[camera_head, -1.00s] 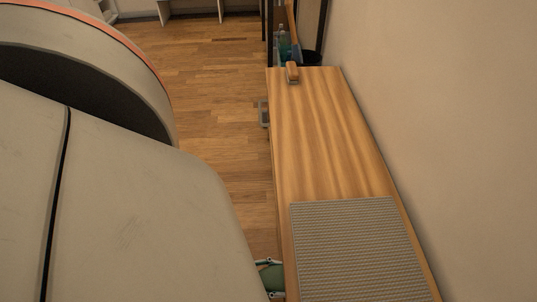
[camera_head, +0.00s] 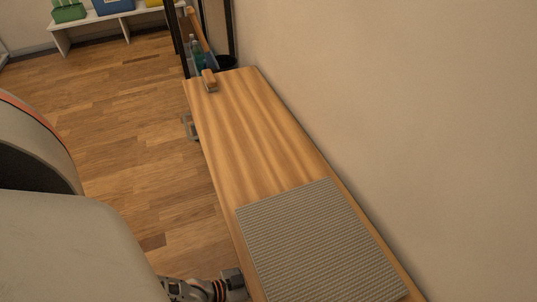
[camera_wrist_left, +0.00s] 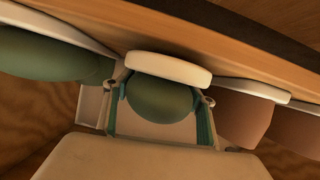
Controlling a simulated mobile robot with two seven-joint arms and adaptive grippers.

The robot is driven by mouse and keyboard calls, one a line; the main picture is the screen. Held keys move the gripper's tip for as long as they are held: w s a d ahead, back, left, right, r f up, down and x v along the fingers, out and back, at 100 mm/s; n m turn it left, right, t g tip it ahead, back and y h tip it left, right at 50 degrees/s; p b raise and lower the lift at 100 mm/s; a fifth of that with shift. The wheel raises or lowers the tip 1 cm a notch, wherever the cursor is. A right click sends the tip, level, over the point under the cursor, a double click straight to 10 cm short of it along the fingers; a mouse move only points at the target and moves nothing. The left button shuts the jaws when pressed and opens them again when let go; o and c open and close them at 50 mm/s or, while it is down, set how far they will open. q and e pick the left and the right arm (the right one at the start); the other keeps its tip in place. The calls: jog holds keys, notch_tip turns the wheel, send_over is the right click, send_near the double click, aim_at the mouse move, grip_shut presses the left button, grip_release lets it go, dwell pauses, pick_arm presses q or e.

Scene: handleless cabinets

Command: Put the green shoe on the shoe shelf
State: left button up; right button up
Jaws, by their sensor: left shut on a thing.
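In the left wrist view a green shoe (camera_wrist_left: 160,94) with a pale sole is between the fingers of my left gripper (camera_wrist_left: 163,100), which is shut on it. Its sole overlaps the edge of a wooden board (camera_wrist_left: 215,50); I cannot tell whether they touch. A second green shoe (camera_wrist_left: 45,57) is to its left, apart from the gripper. In the head view dark wrist or gripper parts (camera_head: 208,287) show beside the front of the long wooden cabinet (camera_head: 240,130); the held shoe is not visible there. My right gripper is not in view.
Brown shoes (camera_wrist_left: 243,115) sit close to the right of the held shoe. A ribbed grey mat (camera_head: 315,245) and a small brush (camera_head: 209,80) lie on the cabinet top. The wall (camera_head: 400,120) is on the right. Open floor (camera_head: 130,140) lies left of the cabinet.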

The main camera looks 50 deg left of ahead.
pick_arm(q)
jog(key=shift+w+f, duration=0.1)
jog(key=shift+w, duration=0.05)
jog(key=shift+f, duration=0.3)
dwell(0.4)
jog(key=o, duration=1.4)
jog(key=v, duration=1.2)
